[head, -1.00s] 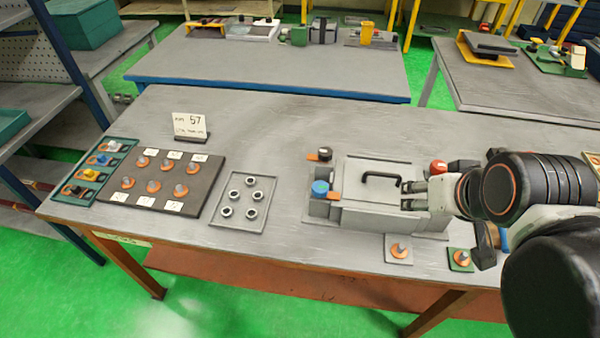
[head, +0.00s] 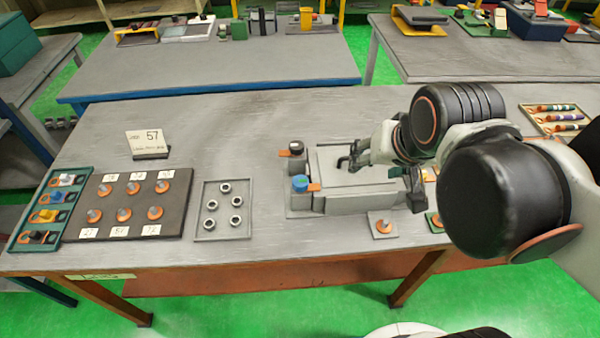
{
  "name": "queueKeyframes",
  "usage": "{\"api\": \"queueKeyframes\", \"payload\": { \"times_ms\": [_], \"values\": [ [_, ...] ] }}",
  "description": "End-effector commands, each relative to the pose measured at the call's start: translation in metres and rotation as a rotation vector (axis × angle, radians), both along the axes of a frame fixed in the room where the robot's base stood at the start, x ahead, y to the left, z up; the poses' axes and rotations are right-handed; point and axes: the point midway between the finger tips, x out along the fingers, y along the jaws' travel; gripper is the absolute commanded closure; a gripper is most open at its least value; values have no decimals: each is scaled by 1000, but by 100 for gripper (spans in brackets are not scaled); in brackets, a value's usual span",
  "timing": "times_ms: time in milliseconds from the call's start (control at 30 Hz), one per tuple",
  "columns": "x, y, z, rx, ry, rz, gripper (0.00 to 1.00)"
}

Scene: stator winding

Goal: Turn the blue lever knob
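The blue lever knob (head: 300,183) sits at the front left corner of a grey box fixture (head: 345,203), with an orange lever pointing right from it. A black knob (head: 296,147) with an orange lever stands behind it at the back left corner. My gripper (head: 352,163) is over the right part of the box lid, near the lid's dark handle (head: 343,163), to the right of the blue knob and apart from it. The fingers are small here and partly overlap the handle, so I cannot tell whether they are open or touching it. My arm hides the fixture's right side.
A dark board with orange-based pegs (head: 128,205), a grey tray of rings (head: 224,210) and a green rack (head: 48,210) lie to the left. A sign (head: 148,144) stands behind them. A small plate with an orange part (head: 383,225) lies in front of the fixture.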

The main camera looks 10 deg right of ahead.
Motion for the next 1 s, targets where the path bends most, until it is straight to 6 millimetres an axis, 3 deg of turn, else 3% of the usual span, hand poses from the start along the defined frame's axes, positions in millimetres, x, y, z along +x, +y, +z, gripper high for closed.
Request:
{"api": "queueKeyframes", "payload": {
  "times_ms": [267,467,800,1000],
  "values": [
    [28,14,19,133,95,-217,44],
    [58,33,26,256,204,-486,44],
    [102,76,12,377,372,-986,44],
    [117,98,-5,396,427,-1250,44]
  ]
}}
